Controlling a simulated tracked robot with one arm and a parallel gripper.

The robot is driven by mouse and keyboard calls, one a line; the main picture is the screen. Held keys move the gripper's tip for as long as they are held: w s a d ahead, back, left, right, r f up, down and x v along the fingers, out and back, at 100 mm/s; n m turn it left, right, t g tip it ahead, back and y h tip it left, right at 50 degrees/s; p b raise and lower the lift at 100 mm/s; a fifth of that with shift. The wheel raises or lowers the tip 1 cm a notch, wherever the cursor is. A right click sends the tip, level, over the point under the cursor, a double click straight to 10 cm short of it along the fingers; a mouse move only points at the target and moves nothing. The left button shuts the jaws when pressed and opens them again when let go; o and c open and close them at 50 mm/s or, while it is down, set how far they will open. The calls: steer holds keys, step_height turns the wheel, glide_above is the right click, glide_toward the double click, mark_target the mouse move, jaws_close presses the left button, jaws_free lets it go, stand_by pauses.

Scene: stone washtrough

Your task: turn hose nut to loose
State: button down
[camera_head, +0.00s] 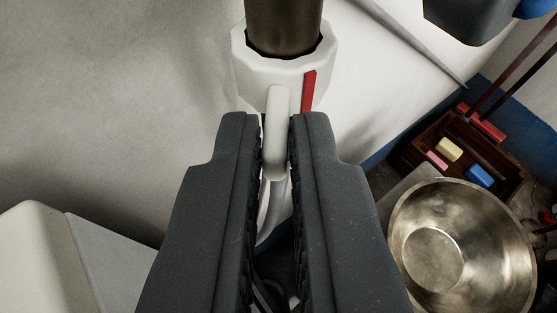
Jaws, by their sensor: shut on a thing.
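The hose nut (258,72) is a white faceted collar around a dark brown pipe (283,24) at the top middle. A red stripe (308,90) runs down the right part of its front. A white lever-like tab (277,108) stands out from the nut toward me, left of the stripe. My gripper (276,145) is below the nut with its two dark jaws on either side of the tab. It is shut on this tab. Below the tab, a pale curved hose (270,212) shows between the jaws, and the jaws hide part of it.
A metal basin (465,250) stands at the lower right. Behind it is a brown wooden box (440,128) with colored blocks. A pale block-shaped thing (40,260) is at the lower left. A grey rod (420,45) leans at the upper right. The pale wall (120,90) at left is bare.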

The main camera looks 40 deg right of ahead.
steer(key=shift+a+p, duration=0.15)
steer(key=shift+p, duration=0.25)
steer(key=c, duration=1.6)
jaws_free()
steer(key=shift+o, duration=0.2)
steer(key=shift+s, duration=0.15)
steer(key=b+v, duration=0.1)
steer(key=v, duration=1.2)
steer(key=shift+a, duration=0.3)
steer(key=shift+s, duration=0.1)
